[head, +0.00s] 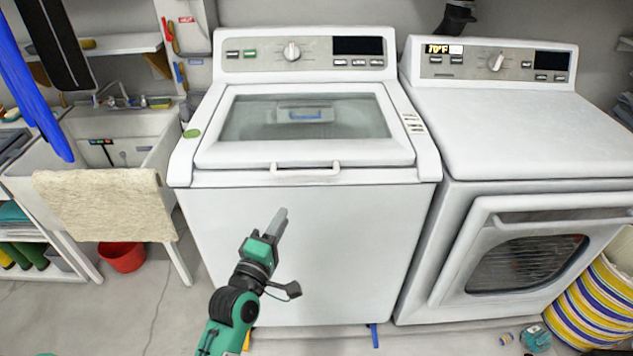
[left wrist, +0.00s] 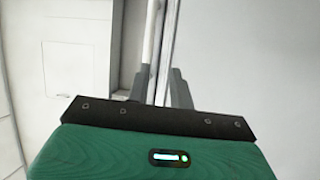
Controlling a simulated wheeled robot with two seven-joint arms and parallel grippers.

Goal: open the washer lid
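The washer (head: 318,230) is the white top-loading machine in the middle of the head view. Its lid (head: 305,153) is down, with a glass window (head: 255,118) and a white bar handle (head: 306,172) along the front edge. My left gripper (head: 283,213) is in front of the washer's front face, below the handle and apart from it. In the left wrist view its two dark fingers (left wrist: 160,90) stand a little apart. Pale vertical bars show between and above them; I cannot tell which part of the scene these are. My right gripper is not in view.
A front-loading machine (head: 530,140) stands close at the right. A sink (head: 120,140) with a beige towel (head: 105,205) over its edge is at the left, with a red bucket (head: 123,258) beneath. A striped basket (head: 597,305) stands at lower right. The washer's lid top is clear.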

